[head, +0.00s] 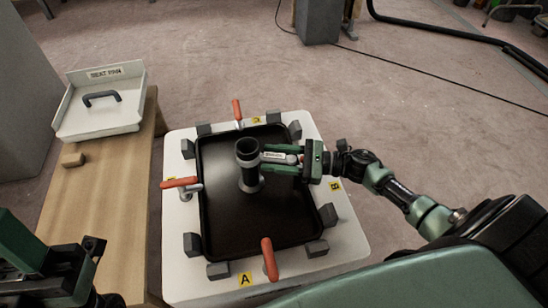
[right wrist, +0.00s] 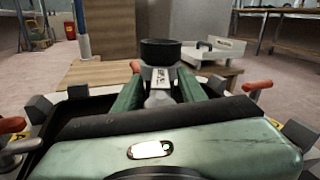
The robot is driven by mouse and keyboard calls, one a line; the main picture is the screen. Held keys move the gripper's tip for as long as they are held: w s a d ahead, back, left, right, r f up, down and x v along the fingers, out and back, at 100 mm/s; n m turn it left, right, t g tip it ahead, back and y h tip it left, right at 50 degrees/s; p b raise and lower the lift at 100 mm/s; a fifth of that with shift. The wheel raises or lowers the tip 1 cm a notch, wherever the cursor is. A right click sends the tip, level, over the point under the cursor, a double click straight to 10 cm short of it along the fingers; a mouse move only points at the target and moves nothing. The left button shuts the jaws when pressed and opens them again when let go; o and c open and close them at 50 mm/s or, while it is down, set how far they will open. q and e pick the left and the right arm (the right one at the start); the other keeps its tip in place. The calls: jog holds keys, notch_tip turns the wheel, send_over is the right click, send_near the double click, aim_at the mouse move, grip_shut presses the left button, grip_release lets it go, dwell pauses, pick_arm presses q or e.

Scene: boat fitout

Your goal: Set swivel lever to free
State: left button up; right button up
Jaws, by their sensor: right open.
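A dark round post (head: 248,165) stands upright on the black tray of the white fixture. A short lever with a pale label (head: 278,157) points right from it toward my right gripper; the label's wording is too small to read. My right gripper (head: 272,159) is open at the lever. In the right wrist view, its green fingers (right wrist: 158,90) lie on either side of the labelled lever (right wrist: 160,77), with the post (right wrist: 164,52) just beyond. I cannot tell whether they touch the lever. My left gripper (head: 92,255) is partly seen at the lower left, away from the fixture.
Red-handled clamps (head: 180,183) and grey blocks (head: 192,245) ring the black tray (head: 225,225); another red handle (head: 269,258) stands at the near edge.

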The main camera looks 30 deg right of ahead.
grip_shut()
dwell(1.4)
